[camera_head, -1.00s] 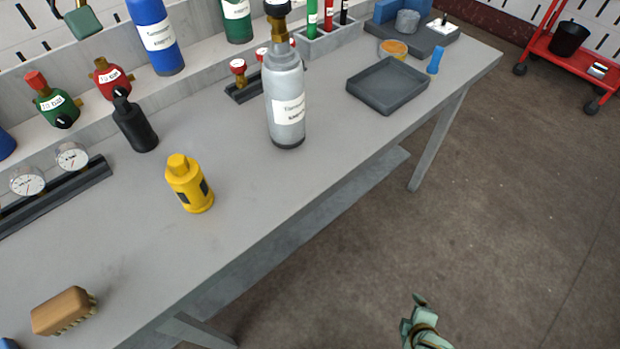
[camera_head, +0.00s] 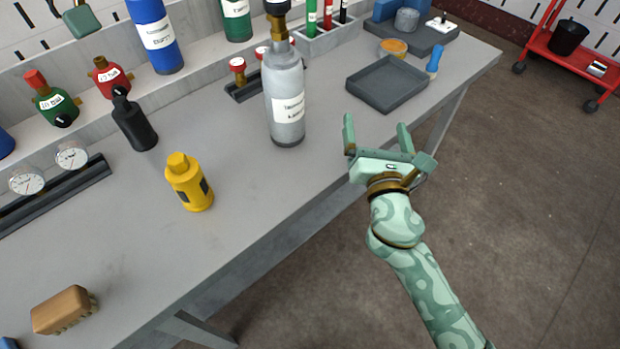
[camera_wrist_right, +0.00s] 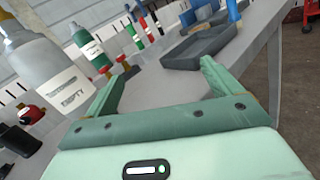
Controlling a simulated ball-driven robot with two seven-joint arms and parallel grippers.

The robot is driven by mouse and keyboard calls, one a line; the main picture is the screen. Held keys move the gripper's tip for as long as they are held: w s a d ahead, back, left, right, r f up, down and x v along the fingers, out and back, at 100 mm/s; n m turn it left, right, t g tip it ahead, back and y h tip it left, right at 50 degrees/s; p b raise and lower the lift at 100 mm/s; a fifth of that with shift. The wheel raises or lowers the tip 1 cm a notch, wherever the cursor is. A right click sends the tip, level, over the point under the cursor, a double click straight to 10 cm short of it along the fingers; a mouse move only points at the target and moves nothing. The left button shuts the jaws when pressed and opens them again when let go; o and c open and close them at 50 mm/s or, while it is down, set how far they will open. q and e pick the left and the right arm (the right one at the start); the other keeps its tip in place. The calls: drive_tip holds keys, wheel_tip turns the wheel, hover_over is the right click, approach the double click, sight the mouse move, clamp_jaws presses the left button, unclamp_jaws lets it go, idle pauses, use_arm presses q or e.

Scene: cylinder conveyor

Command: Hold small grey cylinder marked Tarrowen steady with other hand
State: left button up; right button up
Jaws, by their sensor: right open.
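The small grey cylinder (camera_head: 283,85) stands upright on the bench, with a brass valve on top and a white label too blurred to read fully. In the right wrist view the grey cylinder (camera_wrist_right: 30,60) is at the left, outside the fingers, and its label's lower line looks like "EMPTY". My right gripper (camera_head: 376,126) is open and empty, to the right of the cylinder near the bench's front edge, apart from it. Its two fingers (camera_wrist_right: 158,78) show spread in the wrist view. My left gripper is not in view.
A yellow canister (camera_head: 188,183) and a black bottle (camera_head: 134,122) stand left of the cylinder. A dark grey tray (camera_head: 388,84) lies to its right. A brown brush (camera_head: 63,310) lies at the near left. The bench (camera_head: 240,170) is clear between the cylinder and its front edge.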

sight(286, 116)
drive_tip(key=s+a+n+y, duration=0.1)
drive_tip(key=s+a+n, duration=0.1)
drive_tip(key=s+a, duration=0.1)
drive_tip(key=s+a+n+g+y, duration=0.1)
drive_tip(key=s+a+n+y, duration=0.1)
drive_tip(key=a, duration=0.3)
drive_tip(key=s+a+n+y, duration=0.1)
drive_tip(key=s+a, duration=0.3)
drive_tip(key=a, duration=0.1)
drive_tip(key=shift+s+f+n+g+y, duration=0.1)
drive_tip(key=shift+f+n+g+y, duration=0.2)
drive_tip(key=shift+f+n+y, duration=0.1)
drive_tip(key=shift+w+a, duration=0.15)
drive_tip(key=shift+w, duration=0.05)
drive_tip(key=w+a, duration=0.1)
drive_tip(key=w, duration=0.4)
drive_tip(key=w+a, duration=0.1)
drive_tip(key=w, duration=0.4)
drive_tip(key=w+a, duration=0.1)
drive_tip(key=w, duration=0.4)
drive_tip(key=shift+w, duration=0.15)
